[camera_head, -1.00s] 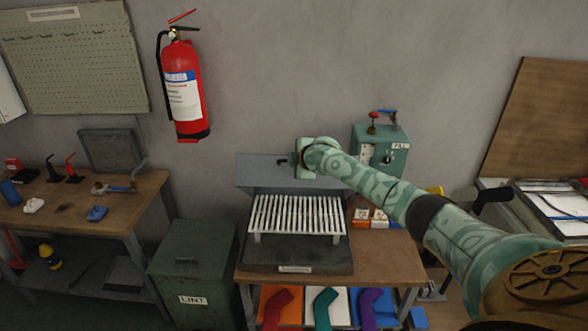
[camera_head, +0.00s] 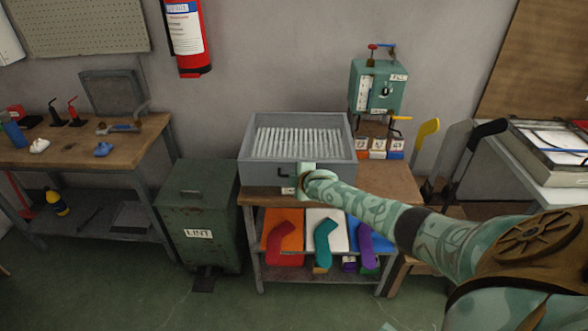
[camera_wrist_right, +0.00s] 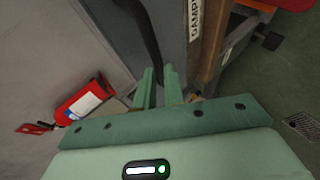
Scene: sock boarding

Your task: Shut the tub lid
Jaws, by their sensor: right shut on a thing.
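My right gripper (camera_head: 294,172) is at the lid's front face, shut on the dark lid handle (camera_head: 281,172). In the right wrist view the dark handle bar (camera_wrist_right: 143,35) runs down between my right gripper's fingers (camera_wrist_right: 159,82), beside the grey lid wall with a partly seen label. I cannot tell whether the lid's lower edge sits flush, as my arm hides part of it. My left gripper is out of view.
A green lint bin (camera_head: 197,215) stands left of the bench. A green box with a gauge and levers (camera_head: 377,88) stands behind on the right. Small labelled boxes (camera_head: 377,150) sit on the bench beside the tub. Coloured sock shapes (camera_head: 322,240) are on the shelf below.

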